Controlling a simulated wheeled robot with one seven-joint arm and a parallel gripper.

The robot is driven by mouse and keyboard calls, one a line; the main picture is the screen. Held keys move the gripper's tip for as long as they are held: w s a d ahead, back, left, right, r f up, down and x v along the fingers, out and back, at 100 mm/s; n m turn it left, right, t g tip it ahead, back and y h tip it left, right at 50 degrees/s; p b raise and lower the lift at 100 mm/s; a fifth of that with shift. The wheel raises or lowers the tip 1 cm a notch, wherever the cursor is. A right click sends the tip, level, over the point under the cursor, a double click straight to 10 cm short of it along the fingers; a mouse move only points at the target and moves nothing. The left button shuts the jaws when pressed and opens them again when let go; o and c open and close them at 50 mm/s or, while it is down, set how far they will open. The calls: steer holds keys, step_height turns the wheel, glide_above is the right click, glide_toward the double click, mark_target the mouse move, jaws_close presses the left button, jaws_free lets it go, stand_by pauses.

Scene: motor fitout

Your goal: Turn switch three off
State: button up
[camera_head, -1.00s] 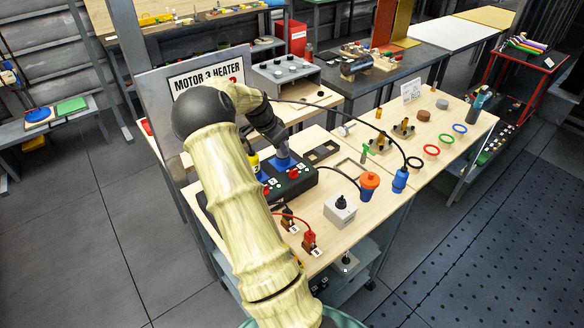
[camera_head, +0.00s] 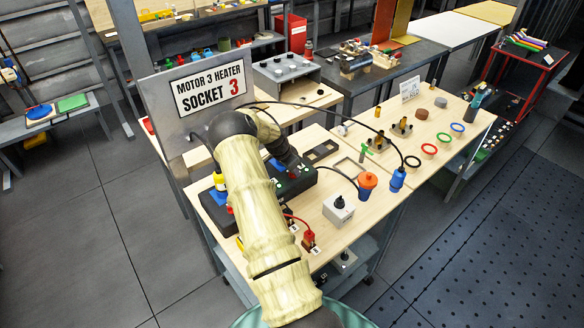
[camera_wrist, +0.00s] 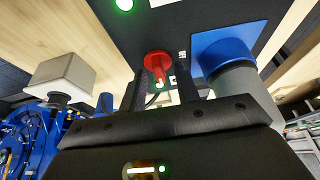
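A black switch box (camera_head: 303,187) lies on the wooden bench, partly hidden by my arm. In the wrist view its dark face (camera_wrist: 181,22) carries a red switch (camera_wrist: 157,62) with a small light at its tip. A blue socket (camera_wrist: 222,50) with a grey plug in it sits to the right of the switch. My gripper (camera_wrist: 165,86) is open, its two dark fingers apart and pointing at the red switch. The switch shows between the fingers; whether they touch it I cannot tell.
A grey box with a black knob (camera_head: 338,208), an orange-topped blue container (camera_head: 367,184) and a blue plug (camera_head: 397,179) stand to the right. Cables cross above the bench.

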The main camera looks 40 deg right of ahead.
jaws_close()
steer(key=shift+f+n+b, duration=0.1)
steer(key=shift+n+b, duration=0.2)
steer(key=shift+b, duration=0.15)
steer(key=n+t+b, duration=0.1)
steer(key=n+b, duration=0.1)
steer(key=shift+s+f+b, duration=0.1)
steer(key=shift+b, duration=0.2)
steer(key=n+t+b, duration=0.1)
steer(key=n+b, duration=0.3)
steer(key=shift+s+d+n+t+y, duration=0.1)
steer(key=shift+s+n+t+y, duration=0.05)
steer(key=shift+n+t+y, duration=0.2)
steer(key=n+t+b, duration=0.1)
steer(key=n, duration=0.1)
steer(key=n+y+b, duration=0.1)
steer(key=n+b, duration=0.1)
steer(key=n, duration=0.1)
steer(key=shift+s+d+n+t+y, duration=0.1)
steer(key=shift+d+n+t+y, duration=0.05)
steer(key=shift+n+t+y, duration=0.15)
steer(key=n, duration=0.1)
steer(key=n+y, duration=0.1)
steer(key=n, duration=0.3)
steer(key=shift+r+t+y, duration=0.25)
steer(key=shift+t+y, duration=0.1)
